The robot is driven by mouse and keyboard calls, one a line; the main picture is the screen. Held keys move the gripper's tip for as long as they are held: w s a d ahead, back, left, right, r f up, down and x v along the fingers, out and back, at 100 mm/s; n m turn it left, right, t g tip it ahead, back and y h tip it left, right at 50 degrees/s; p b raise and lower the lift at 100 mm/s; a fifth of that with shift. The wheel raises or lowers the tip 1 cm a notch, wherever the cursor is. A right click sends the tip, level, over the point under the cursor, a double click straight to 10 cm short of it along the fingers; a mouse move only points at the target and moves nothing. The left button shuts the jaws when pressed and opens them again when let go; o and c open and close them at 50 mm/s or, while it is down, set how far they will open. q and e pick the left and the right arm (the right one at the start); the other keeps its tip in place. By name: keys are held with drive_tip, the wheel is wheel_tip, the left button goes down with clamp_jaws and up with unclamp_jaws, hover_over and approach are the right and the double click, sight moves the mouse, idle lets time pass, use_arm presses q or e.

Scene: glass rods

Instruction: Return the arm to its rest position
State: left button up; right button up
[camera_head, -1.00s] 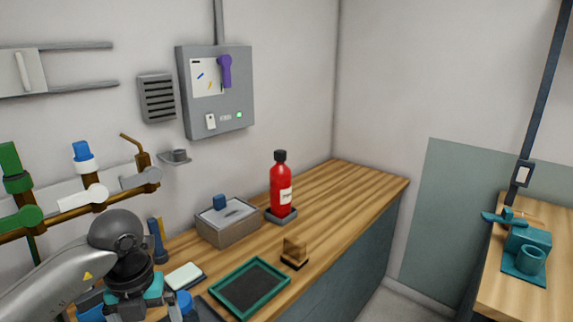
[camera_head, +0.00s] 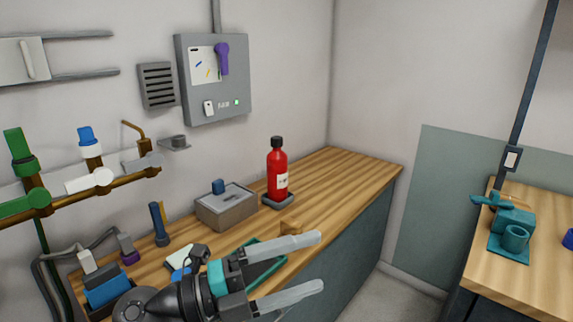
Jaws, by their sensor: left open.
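My left arm comes in from the bottom left of the head view. Its left gripper (camera_head: 305,265) points to the right, with its two pale fingers spread apart and nothing between them. It is over the front edge of the wooden bench (camera_head: 345,171) and in front of the green-rimmed tray (camera_head: 262,275), which it partly covers. My right gripper is not in view.
A red bottle (camera_head: 277,177) stands on a dark base beside a grey box (camera_head: 227,207). A teal vise (camera_head: 513,228) stands on the right bench. The far bench end is clear.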

use_arm(q)
drive_tip(key=w+a+r+n+t+y, duration=0.25)
drive_tip(key=a+n+t+y, duration=0.25)
drive_tip(key=n+t, duration=0.3)
drive_tip(key=w+a+r+n+t+y, duration=0.1)
drive_tip(key=w+a+n+t+y, duration=0.25)
drive_tip(key=a+n+t, duration=0.5)
drive_tip(key=s+a+f+n+g+y, duration=0.1)
drive_tip(key=a+f+n+g+y, duration=0.2)
drive_tip(key=f+n+y, duration=0.3)
drive_tip(key=s+a+f+n+g+y, duration=0.25)
drive_tip(key=f+n+g+y, duration=0.2)
drive_tip(key=f, duration=0.35)
drive_tip(key=s+f+n+g+h, duration=0.1)
drive_tip(key=s+f+n+g, duration=0.2)
drive_tip(key=s+f+g, duration=1.15)
drive_tip(key=s+f+t, duration=0.1)
drive_tip(key=s+f, duration=0.2)
drive_tip(key=f, duration=0.9)
drive_tip(key=s+f+t, duration=0.1)
drive_tip(key=s+f, duration=0.3)
drive_tip(key=f, duration=0.7)
drive_tip(key=s+a+f+g, duration=0.1)
drive_tip(key=s+f, duration=1.2)
drive_tip(key=s, duration=0.1)
drive_tip(key=shift+s+a+f+m, duration=0.25)
drive_tip(key=shift+a+f+m, duration=0.05)
drive_tip(key=shift+a+f, duration=0.1)
